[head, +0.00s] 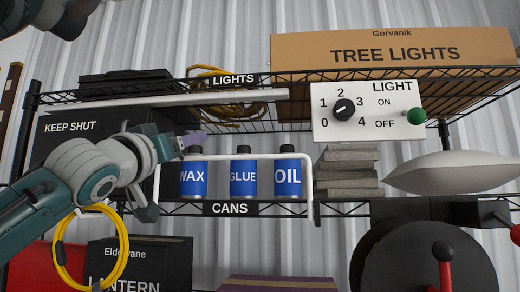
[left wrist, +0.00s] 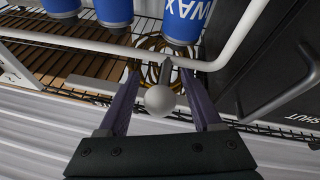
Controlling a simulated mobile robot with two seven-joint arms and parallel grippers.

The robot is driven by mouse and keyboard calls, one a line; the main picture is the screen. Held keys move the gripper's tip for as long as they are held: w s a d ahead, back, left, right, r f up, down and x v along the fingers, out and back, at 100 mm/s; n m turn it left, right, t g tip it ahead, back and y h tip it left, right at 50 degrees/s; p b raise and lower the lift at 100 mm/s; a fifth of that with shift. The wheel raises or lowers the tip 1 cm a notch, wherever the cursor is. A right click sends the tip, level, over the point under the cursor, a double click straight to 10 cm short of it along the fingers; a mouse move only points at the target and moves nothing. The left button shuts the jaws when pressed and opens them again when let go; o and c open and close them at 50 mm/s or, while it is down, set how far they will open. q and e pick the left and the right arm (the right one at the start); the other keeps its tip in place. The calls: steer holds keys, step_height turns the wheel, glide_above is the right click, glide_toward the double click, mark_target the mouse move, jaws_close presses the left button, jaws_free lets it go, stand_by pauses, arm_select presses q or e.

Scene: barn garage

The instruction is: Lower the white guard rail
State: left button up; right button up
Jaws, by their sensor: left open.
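The white guard rail (head: 235,157) is a thin white bar standing upright in front of the bottles on the CANS shelf. Its top bar runs level across the bottles, with a leg going down at the right. In the left wrist view the rail (left wrist: 92,46) crosses beyond the fingers and bends at a corner on the right. My left gripper (head: 192,140) is open, near the rail's top left corner. In the left wrist view the fingertips (left wrist: 160,73) are close to the bar; I cannot tell whether they touch it.
Blue WAX (head: 193,180), GLUE (head: 243,180) and OIL (head: 288,179) bottles stand behind the rail. A white LIGHT panel (head: 365,92) with a dial is at right. A KEEP SHUT cabinet (head: 75,128) stands behind my left arm. A yellow cable loop (head: 124,240) hangs below.

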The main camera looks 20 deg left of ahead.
arm_select(q)
jaws_close()
stand_by(0.3)
stand_by(1.0)
